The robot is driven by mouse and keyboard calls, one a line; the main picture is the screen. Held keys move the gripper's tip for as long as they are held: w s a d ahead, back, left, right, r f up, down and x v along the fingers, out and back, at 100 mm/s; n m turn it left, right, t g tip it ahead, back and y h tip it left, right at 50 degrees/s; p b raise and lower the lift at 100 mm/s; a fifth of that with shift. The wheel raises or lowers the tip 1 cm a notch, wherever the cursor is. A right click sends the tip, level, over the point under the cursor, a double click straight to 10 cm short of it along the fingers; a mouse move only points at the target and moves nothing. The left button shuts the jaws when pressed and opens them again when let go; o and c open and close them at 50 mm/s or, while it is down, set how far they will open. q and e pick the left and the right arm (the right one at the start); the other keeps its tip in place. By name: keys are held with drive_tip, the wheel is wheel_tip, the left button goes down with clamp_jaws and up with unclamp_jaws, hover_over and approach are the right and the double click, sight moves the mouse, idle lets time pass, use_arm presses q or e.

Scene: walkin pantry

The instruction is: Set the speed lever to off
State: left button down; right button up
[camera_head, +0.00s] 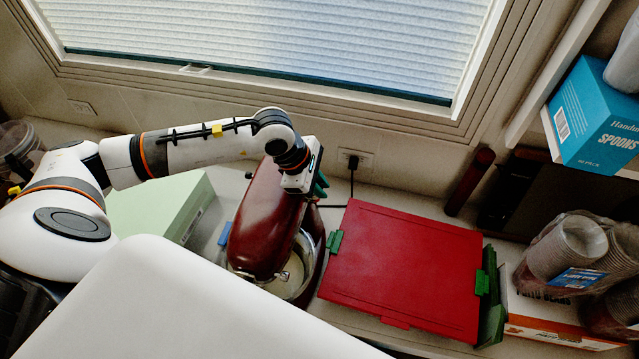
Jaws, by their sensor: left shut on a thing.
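A dark red stand mixer (263,232) stands on the counter, its metal bowl (298,273) under the head. My left arm reaches in from the left, and my left gripper (319,185) is at the far right side of the mixer head. Its green fingers point down beside the head and are shut on a part of the mixer. The speed lever cannot be made out; the gripper and mixer head hide that spot. My right gripper is not in view.
A red lidded bin (405,262) with green clips stands close right of the mixer. A pale green box (155,208) is at left. Stacked cups (567,250) and a blue spoons box (595,118) are at right. A cord runs to a wall outlet (354,160).

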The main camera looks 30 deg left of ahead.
use_arm(q)
drive_tip(key=shift+r, duration=0.1)
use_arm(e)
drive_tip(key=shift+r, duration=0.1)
use_arm(q)
drive_tip(key=shift+w+a+f+n+g+h+b, duration=0.2)
drive_tip(key=shift+w+n+g+h+b, duration=0.45)
drive_tip(key=shift+g, duration=1)
drive_tip(key=shift+w+a+f+n+g+h+b, duration=0.1)
drive_tip(key=shift+w+a+f+g+h+b, duration=0.2)
drive_tip(key=shift+w+g+b, duration=1.1)
drive_tip(key=shift+w+a+f+n+g+h+b, duration=0.15)
drive_tip(key=shift+w+n+g+h+b, duration=0.3)
drive_tip(key=shift+g, duration=1.5)
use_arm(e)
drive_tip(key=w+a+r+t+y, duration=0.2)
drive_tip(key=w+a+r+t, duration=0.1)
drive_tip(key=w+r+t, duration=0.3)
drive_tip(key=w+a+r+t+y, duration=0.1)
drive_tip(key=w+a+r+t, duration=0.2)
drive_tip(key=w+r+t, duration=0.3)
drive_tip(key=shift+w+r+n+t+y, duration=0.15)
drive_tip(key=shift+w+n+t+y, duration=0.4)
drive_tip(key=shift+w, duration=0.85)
use_arm(q)
drive_tip(key=shift+s, duration=0.1)
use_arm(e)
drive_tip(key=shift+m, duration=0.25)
